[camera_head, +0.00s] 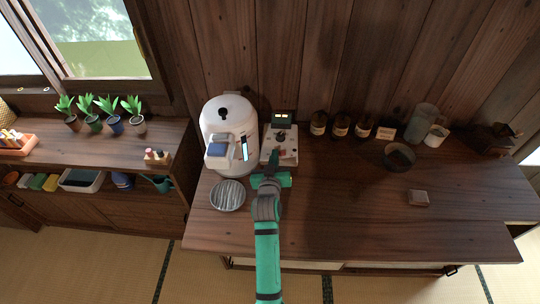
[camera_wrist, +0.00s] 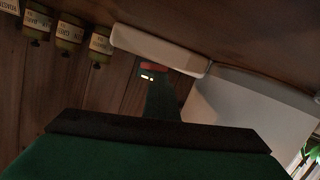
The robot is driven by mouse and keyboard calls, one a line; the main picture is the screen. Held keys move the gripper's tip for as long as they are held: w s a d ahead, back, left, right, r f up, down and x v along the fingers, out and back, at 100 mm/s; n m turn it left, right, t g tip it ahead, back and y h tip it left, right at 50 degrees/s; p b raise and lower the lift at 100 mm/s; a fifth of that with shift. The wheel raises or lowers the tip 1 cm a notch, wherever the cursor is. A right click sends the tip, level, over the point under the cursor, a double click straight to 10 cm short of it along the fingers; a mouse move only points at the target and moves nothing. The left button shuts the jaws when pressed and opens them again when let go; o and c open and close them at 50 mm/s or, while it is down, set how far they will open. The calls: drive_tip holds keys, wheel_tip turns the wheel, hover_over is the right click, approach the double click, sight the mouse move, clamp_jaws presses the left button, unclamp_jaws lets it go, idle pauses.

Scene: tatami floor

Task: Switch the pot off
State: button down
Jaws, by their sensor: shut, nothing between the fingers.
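The pot (camera_head: 217,120) is a white, rounded electric pot with a black knob on top, standing at the left of the wooden counter. Its front has a grey-blue spout part and a lit bluish strip. My gripper (camera_head: 271,170) is shut and empty, just right of the pot, in front of a small light-coloured control box (camera_head: 288,147) with a dark lit display (camera_head: 282,117). My gripper hides part of the box. In the wrist view my gripper (camera_wrist: 160,122) fills the lower part, with a small lit display (camera_wrist: 147,77) beyond it and a pale surface at right.
A round grey ribbed dish (camera_head: 228,195) sits in front of the pot. Several brown bottles (camera_head: 341,126), a dark bowl (camera_head: 399,157) and a glass pitcher (camera_head: 421,122) stand to the right. The counter's front middle is clear. Potted plants (camera_head: 110,112) line the left shelf.

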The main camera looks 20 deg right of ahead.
drive_tip(key=shift+s+d+f, duration=0.3)
drive_tip(key=shift+d+f, duration=0.05)
drive_tip(key=shift+f, duration=0.35)
drive_tip(key=r, duration=0.3)
drive_tip(key=a+r, duration=0.1)
drive_tip(key=shift+w+r, duration=0.25)
drive_tip(key=shift+w, duration=0.05)
drive_tip(key=v, duration=1)
drive_tip(key=shift+a+r, duration=0.2)
drive_tip(key=shift+r, duration=0.2)
drive_tip(key=shift+w, duration=0.1)
